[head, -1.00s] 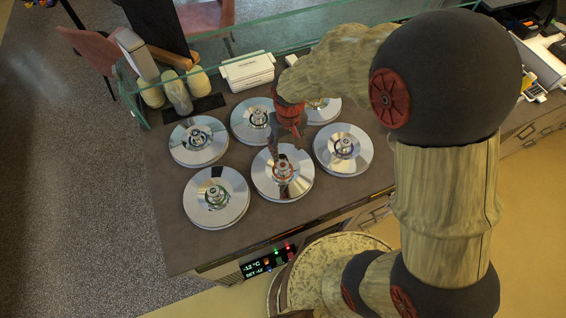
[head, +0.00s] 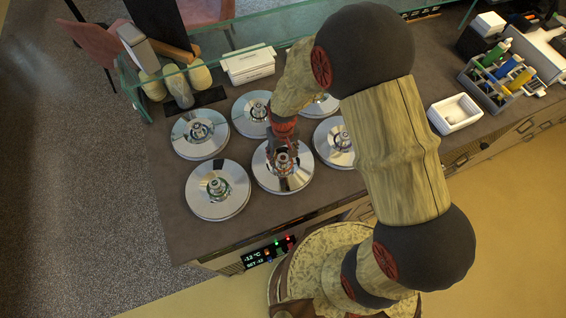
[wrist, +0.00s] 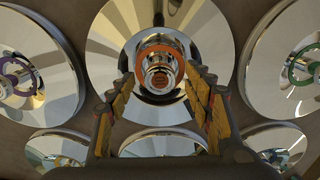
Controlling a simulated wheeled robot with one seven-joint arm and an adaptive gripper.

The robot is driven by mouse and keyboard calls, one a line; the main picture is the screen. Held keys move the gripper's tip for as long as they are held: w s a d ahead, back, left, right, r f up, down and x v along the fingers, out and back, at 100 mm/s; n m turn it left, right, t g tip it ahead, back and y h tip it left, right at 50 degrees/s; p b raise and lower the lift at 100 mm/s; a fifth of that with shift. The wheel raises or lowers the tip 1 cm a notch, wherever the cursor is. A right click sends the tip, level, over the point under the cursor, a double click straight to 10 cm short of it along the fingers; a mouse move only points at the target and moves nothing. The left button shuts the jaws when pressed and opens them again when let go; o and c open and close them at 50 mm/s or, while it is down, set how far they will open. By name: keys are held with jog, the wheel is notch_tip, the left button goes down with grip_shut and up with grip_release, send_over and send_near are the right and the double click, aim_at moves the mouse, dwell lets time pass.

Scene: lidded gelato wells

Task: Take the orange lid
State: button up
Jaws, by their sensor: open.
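The orange lid is a round mirror-like lid with an orange ring around its knob. It fills the top middle of the wrist view (wrist: 215,45) and is the front middle lid in the head view (head: 268,178). My gripper (wrist: 160,85) is open, with one finger on each side of the knob as seen in the wrist view. In the head view my gripper (head: 281,150) is over this lid and partly hides its knob. I cannot tell whether the fingers touch the knob.
A purple-ringed lid (wrist: 50,75) and a green-ringed lid (wrist: 290,100) flank it closely. Several more lids sit on the dark counter, including the front left one (head: 235,205). A glass guard (head: 240,40) runs behind. A white tray (head: 455,113) stands to the right.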

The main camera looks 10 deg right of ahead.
jog(key=shift+c, duration=0.3)
grip_shut()
dwell(0.5)
dwell(0.3)
